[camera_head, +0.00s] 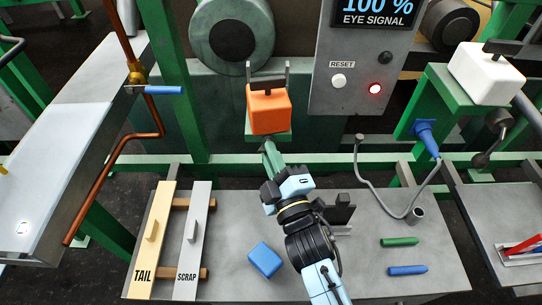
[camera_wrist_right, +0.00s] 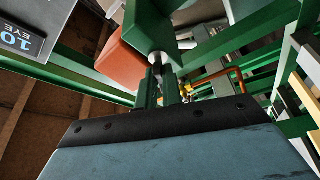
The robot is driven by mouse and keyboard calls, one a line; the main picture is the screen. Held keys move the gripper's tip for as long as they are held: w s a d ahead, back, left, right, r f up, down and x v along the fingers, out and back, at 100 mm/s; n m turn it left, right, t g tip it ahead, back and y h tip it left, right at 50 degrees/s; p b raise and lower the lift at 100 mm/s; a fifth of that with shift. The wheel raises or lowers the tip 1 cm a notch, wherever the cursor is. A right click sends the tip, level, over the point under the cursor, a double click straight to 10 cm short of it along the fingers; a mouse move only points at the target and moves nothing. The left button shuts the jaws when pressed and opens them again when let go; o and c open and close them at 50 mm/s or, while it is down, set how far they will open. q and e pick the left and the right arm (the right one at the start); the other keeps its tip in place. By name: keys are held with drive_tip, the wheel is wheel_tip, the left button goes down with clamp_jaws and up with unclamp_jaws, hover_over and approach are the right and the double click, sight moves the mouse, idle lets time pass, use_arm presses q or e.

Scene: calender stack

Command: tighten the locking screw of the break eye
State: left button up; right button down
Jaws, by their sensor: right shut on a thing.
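The break eye is an orange box (camera_head: 268,108) with a dark bracket on top, on a green mount in the middle of the head view. Its orange side (camera_wrist_right: 130,62) also shows in the wrist view. The locking screw (camera_wrist_right: 157,58) is a small dark stem below a round silvery part under the green mount; the head view hides it. My right gripper (camera_head: 268,146) reaches up from below. In the wrist view its green fingers (camera_wrist_right: 159,84) are shut on the screw's lower end. My left gripper is not in view.
A panel (camera_head: 339,50) reads 100 % EYE SIGNAL, with a lit red lamp (camera_head: 376,88). A white box (camera_head: 484,74) stands at right. The grey table holds TAIL (camera_head: 152,245) and SCRAP (camera_head: 190,245) boards, a blue block (camera_head: 264,260) and green and blue markers (camera_head: 407,270).

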idle(0.3)
drive_tip(key=c, duration=1.6)
unclamp_jaws()
drive_tip(key=shift+o, duration=0.2)
drive_tip(key=shift+s, duration=0.1)
drive_tip(key=b+v, duration=0.1)
drive_tip(key=v, duration=1.2)
drive_tip(key=shift+s+d+f, duration=0.1)
drive_tip(key=shift+s, duration=0.1)
